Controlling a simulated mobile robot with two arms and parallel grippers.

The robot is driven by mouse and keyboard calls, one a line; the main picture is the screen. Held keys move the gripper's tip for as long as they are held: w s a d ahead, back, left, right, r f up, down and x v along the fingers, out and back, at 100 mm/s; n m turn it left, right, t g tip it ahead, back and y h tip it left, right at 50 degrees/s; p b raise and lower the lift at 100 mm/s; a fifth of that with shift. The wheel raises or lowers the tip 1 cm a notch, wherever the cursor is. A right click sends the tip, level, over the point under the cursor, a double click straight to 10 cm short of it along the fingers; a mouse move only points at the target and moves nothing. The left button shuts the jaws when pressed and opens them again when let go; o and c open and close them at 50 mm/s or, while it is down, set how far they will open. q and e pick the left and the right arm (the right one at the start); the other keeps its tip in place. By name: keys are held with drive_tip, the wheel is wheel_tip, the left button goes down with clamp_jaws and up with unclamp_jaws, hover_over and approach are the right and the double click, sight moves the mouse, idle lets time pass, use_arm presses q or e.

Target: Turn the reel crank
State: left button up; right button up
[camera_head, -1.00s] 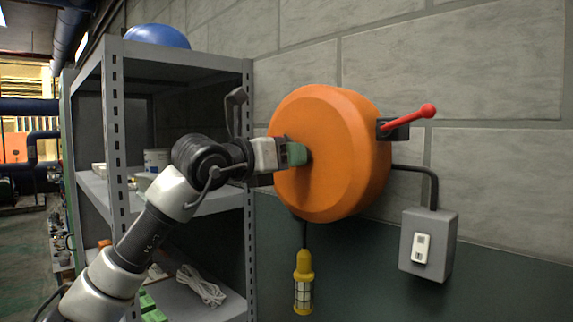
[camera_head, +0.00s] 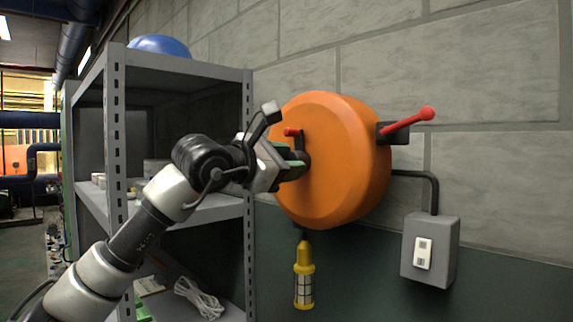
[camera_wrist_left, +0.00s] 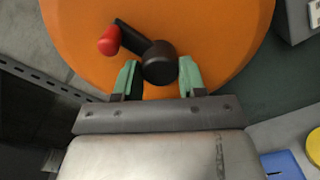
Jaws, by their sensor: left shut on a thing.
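The orange reel (camera_head: 340,185) is mounted on the block wall. Its crank has a dark hub (camera_wrist_left: 160,63), a short dark arm and a red knob (camera_wrist_left: 109,40), which also shows in the head view (camera_head: 291,131). My left gripper (camera_head: 296,163) is shut on the hub at the reel's face. In the left wrist view its green fingertips (camera_wrist_left: 158,76) sit either side of the hub, with the red knob up and to the left. A yellow caged lamp (camera_head: 304,275) hangs beneath the reel. My right gripper is not in view.
A red-handled lever (camera_head: 407,120) sticks out on the reel's right side. A grey switch box (camera_head: 447,252) is on the wall below it. A grey metal shelf (camera_head: 185,63) stands close behind my left arm, with a blue rounded thing (camera_head: 160,44) on top.

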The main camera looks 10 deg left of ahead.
use_arm(q)
drive_tip(key=shift+m, duration=0.6)
drive_tip(key=o, duration=0.9)
drive_tip(key=shift+o, duration=0.2)
drive_tip(key=b+v, duration=0.3)
drive_tip(key=v, duration=0.7)
drive_tip(key=shift+s+a, duration=0.15)
drive_tip(key=shift+s, duration=0.2)
